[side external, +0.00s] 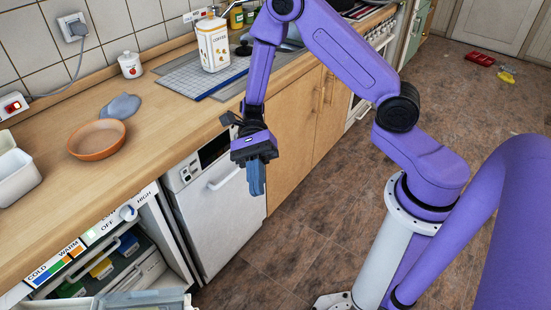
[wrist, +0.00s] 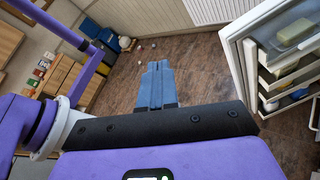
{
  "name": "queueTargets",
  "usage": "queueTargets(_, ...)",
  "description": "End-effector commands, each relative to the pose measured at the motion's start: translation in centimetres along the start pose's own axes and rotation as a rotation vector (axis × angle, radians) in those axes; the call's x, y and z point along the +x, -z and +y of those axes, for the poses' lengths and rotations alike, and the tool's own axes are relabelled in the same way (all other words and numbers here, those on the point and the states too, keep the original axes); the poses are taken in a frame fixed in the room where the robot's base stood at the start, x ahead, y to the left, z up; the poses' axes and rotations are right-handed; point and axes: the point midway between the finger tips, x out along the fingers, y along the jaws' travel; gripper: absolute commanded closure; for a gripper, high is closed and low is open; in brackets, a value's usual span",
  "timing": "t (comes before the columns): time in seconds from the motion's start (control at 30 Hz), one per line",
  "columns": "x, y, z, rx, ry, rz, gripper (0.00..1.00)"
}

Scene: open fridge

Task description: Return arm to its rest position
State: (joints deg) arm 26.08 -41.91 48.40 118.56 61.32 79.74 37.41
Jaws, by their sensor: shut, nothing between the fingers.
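My gripper (side external: 256,180) hangs from my purple arm in front of the white dishwasher, its blue fingers pointing down over the floor. In the wrist view the two blue fingers (wrist: 158,80) lie close together, shut with nothing between them. The gripper is apart from the counter and from the open fridge.
The open fridge (side external: 110,262) is under the counter at lower left; its door with shelves (wrist: 285,60) shows at right in the wrist view. The counter (side external: 160,108) holds an orange bowl (side external: 96,140) and a coffee canister (side external: 213,45). The brown floor (side external: 290,255) around my base is clear.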

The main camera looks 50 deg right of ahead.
Motion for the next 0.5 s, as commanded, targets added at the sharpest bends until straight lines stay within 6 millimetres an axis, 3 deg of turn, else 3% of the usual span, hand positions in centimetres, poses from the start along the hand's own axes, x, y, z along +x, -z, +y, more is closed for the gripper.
queueTargets(0.2,1.7,-0.6,7.1,-0.411,-0.225,0.336,1.00)
queueTargets(0.5,1.1,0.4,14.6,-1.022,-0.554,0.727,1.00)
